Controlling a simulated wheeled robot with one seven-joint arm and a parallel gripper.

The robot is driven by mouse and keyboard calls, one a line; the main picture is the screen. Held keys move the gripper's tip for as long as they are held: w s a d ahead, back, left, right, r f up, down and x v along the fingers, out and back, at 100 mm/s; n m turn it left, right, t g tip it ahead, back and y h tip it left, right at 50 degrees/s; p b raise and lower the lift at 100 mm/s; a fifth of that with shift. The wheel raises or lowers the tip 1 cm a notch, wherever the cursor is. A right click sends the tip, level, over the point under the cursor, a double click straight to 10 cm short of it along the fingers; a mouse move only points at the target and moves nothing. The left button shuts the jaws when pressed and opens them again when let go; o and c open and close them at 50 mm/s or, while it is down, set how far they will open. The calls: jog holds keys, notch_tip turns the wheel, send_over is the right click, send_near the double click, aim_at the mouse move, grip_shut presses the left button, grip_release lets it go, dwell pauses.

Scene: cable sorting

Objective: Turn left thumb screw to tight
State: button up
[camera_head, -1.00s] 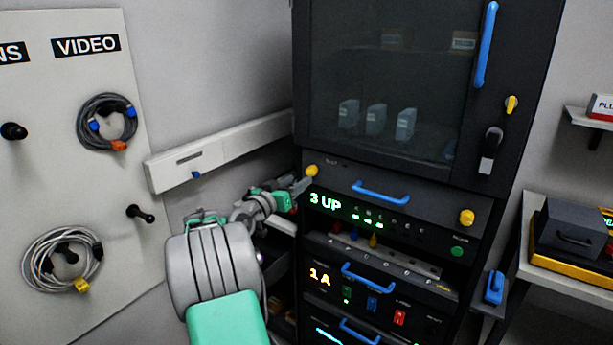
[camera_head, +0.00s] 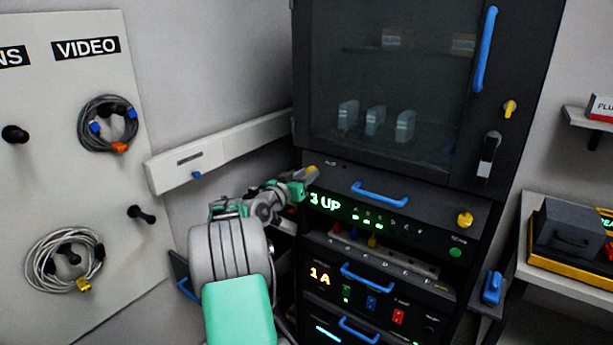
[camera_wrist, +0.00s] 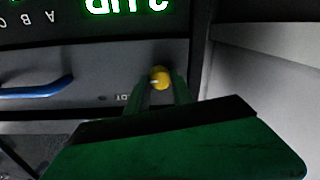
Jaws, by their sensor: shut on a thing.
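The left thumb screw (camera_head: 312,168) is a small yellow knob at the upper left corner of the dark rack unit with the green "3 UP" display. My gripper (camera_head: 309,174) is at it and covers much of it in the head view. In the wrist view, which is upside down, the yellow knob (camera_wrist: 160,77) sits between my two fingertips (camera_wrist: 161,88). My gripper is shut on it. A pale mark shows on the knob, but I cannot tell how tight it is.
The unit has a blue handle (camera_head: 380,193) and a yellow right thumb screw (camera_head: 465,219). The cabinet's glass door (camera_head: 385,70) is above. A white wall rail (camera_head: 220,148) is left of the rack. Cable coils hang on a panel (camera_head: 60,190) farther left.

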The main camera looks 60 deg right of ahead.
grip_shut()
jog(key=shift+n, duration=0.3)
jog(key=shift+w+n+g+p, duration=0.15)
jog(key=shift+n+p, duration=1.3)
jog(key=shift+n, duration=2.75)
jog(key=shift+n+g+p, duration=0.15)
jog(key=shift+n+p, duration=1.25)
jog(key=shift+n, duration=2.8)
jog(key=o, duration=0.7)
grip_release()
